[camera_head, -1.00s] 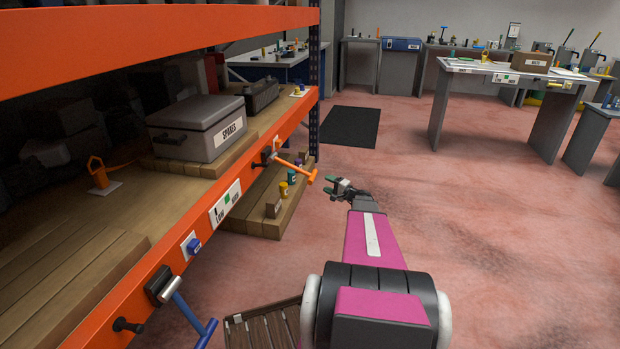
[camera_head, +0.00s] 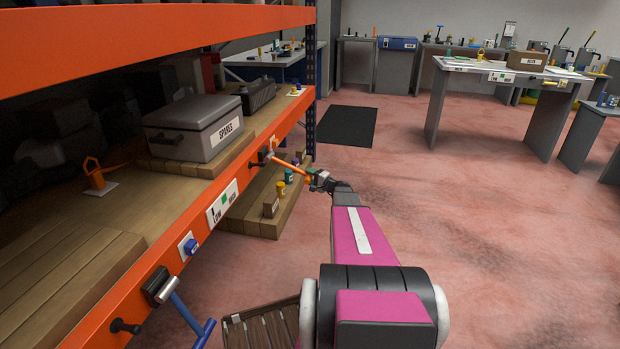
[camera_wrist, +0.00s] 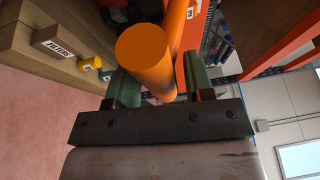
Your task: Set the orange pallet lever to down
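The orange pallet lever (camera_head: 290,167) sticks out from the front beam of the orange rack and slopes down to the right, ending in a crossbar handle. My gripper (camera_head: 319,180) is at the outer end of this lever. In the wrist view the orange handle (camera_wrist: 146,57) is large and lies between the two green fingers of my gripper (camera_wrist: 160,85). The fingers stand apart on either side of it. Whether either finger touches the handle is hard to tell.
A blue-handled lever (camera_head: 190,317) sticks out of the same beam nearer me. A grey SPARES case (camera_head: 195,127) sits on the rack shelf. Below the lever, a low wooden pallet (camera_head: 243,222) holds small coloured containers.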

